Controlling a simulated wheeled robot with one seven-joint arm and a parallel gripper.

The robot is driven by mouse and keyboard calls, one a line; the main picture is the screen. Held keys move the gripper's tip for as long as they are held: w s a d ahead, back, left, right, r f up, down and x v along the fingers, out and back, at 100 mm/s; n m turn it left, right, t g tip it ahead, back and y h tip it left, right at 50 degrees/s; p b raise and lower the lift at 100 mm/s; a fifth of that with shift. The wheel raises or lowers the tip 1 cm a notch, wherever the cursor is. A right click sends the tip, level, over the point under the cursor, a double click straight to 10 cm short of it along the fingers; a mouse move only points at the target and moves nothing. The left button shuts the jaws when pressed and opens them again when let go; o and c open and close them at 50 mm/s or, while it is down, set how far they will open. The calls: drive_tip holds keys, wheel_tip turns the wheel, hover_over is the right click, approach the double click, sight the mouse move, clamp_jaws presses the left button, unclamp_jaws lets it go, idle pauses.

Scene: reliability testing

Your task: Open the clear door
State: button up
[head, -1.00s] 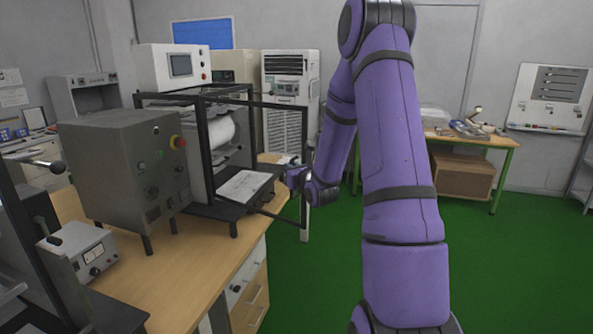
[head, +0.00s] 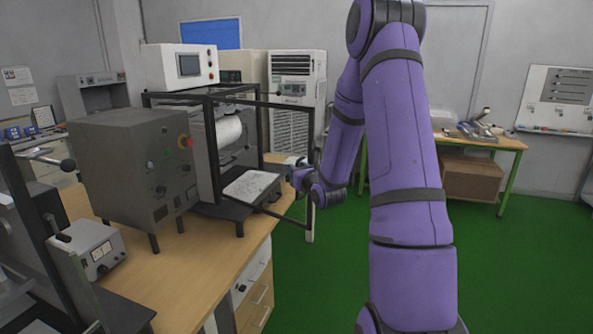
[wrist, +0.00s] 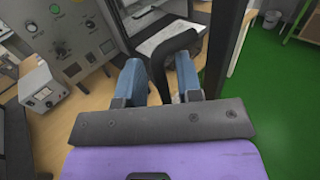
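The clear door (head: 312,150) is a black-framed panel on the machine's black cage (head: 210,150). It stands swung out from the cage, its free upright on the right, over the floor beyond the table edge. My gripper (head: 300,180) is at this free side, small and partly hidden by the door's frame. In the wrist view, a black curved handle (wrist: 178,42) runs down between the two blue fingers of my gripper (wrist: 159,75). The fingers are apart, one on each side of the handle. A gap shows beside the right finger; contact on the left is unclear.
A grey control box (head: 125,165) stands left of the cage on the wooden table (head: 190,265). A paper sheet (head: 252,185) lies on the machine's black base. Green floor (head: 330,280) is clear right of the table. A green-legged bench (head: 480,143) stands at the back right.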

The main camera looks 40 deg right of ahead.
drive_tip(key=v, duration=1)
drive_tip(key=shift+w+f, duration=0.1)
drive_tip(key=w+a+r+n+y, duration=0.1)
drive_tip(key=a+r+n+y, duration=0.35)
drive_tip(key=a, duration=0.25)
drive_tip(key=a+r+n+y, duration=0.3)
drive_tip(key=a+n+y, duration=0.2)
drive_tip(key=a+y, duration=0.15)
drive_tip(key=s+a+r+n+g+y, duration=0.2)
drive_tip(key=s+a+n+g+y, duration=0.15)
drive_tip(key=a+n, duration=0.3)
drive_tip(key=s+a+r+n+g+y, duration=0.25)
drive_tip(key=a+n+g, duration=0.25)
drive_tip(key=a, duration=0.3)
drive_tip(key=s+a+n+g+h, duration=0.4)
drive_tip(key=s+n+g+h, duration=0.15)
drive_tip(key=s+n, duration=0.55)
drive_tip(key=s+d+r+n+t+h, duration=0.2)
drive_tip(key=s+d+r+n+h, duration=0.2)
drive_tip(key=s+d+n+h, duration=0.2)
drive_tip(key=shift+s+r+n+h, duration=0.2)
drive_tip(key=shift+s+n+h, duration=0.3)
drive_tip(key=shift+s, duration=0.3)
